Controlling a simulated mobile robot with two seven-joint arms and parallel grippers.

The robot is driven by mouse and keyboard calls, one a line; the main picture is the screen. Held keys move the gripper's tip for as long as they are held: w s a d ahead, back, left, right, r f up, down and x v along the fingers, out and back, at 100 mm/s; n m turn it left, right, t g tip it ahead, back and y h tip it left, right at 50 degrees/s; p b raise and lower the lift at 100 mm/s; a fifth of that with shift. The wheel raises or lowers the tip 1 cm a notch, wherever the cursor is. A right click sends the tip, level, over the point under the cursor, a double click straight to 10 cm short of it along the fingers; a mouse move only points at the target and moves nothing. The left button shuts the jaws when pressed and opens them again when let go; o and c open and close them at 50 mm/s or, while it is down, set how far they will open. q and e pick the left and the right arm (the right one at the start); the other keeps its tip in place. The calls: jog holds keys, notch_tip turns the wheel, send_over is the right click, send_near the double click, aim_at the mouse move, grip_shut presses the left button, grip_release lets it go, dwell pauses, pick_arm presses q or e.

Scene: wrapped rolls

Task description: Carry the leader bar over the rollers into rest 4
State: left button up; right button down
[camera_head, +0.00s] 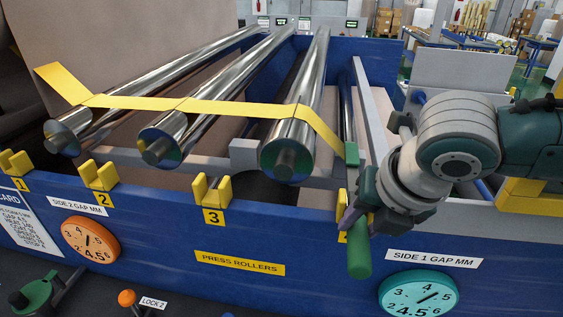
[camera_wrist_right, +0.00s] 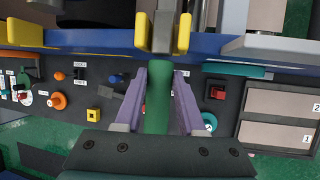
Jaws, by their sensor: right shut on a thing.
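The leader bar has a green grip (camera_head: 360,258) at its near end and a green piece (camera_head: 352,154) farther back, with a grey shaft between. My right gripper (camera_head: 357,212) is shut on the grip. In the wrist view its purple fingers (camera_wrist_right: 158,98) flank the green grip (camera_wrist_right: 157,112). A yellow web (camera_head: 220,107) runs across the three rollers (camera_head: 300,120) to the bar. Rest 4 (camera_head: 342,237) is mostly hidden behind the bar. In the wrist view the shaft (camera_wrist_right: 163,28) lines up between two yellow prongs (camera_wrist_right: 182,34); I cannot tell if it is seated. My left gripper is out of view.
Yellow rests 1 (camera_head: 16,164), 2 (camera_head: 99,176) and 3 (camera_head: 211,191) stand empty along the blue front wall (camera_head: 150,215). An orange dial (camera_head: 90,240) and a teal dial (camera_head: 418,294) are on the front. Levers and knobs sit below.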

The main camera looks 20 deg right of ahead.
jog(key=shift+f, duration=0.1)
jog(key=shift+c, duration=2.1)
grip_release()
